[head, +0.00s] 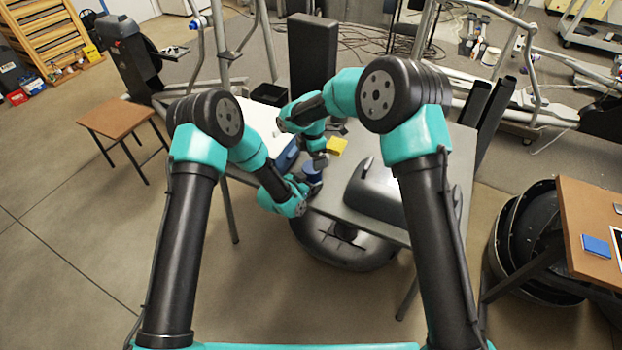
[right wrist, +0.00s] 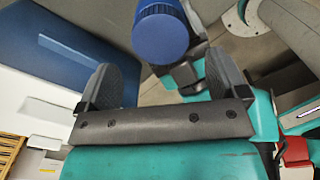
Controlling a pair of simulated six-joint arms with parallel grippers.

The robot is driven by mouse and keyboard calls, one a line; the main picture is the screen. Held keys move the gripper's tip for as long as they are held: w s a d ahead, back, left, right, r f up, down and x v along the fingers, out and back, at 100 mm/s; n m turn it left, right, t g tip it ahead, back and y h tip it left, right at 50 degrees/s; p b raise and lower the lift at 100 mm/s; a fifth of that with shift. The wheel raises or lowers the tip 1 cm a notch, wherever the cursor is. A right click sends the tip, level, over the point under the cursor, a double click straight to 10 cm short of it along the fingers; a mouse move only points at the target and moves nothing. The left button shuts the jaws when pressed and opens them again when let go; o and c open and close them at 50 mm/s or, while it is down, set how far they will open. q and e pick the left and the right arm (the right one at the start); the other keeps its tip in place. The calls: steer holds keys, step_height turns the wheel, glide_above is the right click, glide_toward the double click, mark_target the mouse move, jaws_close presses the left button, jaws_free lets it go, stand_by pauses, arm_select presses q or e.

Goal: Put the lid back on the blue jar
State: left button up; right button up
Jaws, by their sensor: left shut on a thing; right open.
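The blue jar (head: 312,173) is held by my left gripper (head: 303,186), which is shut on it above the near left edge of the grey table. In the right wrist view a blue cylinder with a round end face (right wrist: 160,38) shows just beyond my right gripper's fingertips, with part of my left gripper behind it. I cannot tell whether that end is a lid or the jar's own surface. My right gripper (right wrist: 163,75) is open and empty, its two dark fingers apart; in the head view it is close above the jar. No separate lid is clearly seen.
A yellow block (head: 336,146) lies on the table behind the jar. A blue box (head: 286,153) lies to its left and also shows in the right wrist view (right wrist: 65,60). A large grey case (head: 375,195) takes up the table's right part. The grey table (head: 455,160) has bare room behind it.

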mark_target(312, 177)
steer(key=shift+r+n, duration=1.05)
steer(key=shift+n, duration=0.65)
steer(key=shift+f, duration=4)
steer(key=c, duration=0.9)
steer(key=shift+m, duration=1.7)
steer(key=shift+c, duration=0.2)
steer(key=o, duration=1)
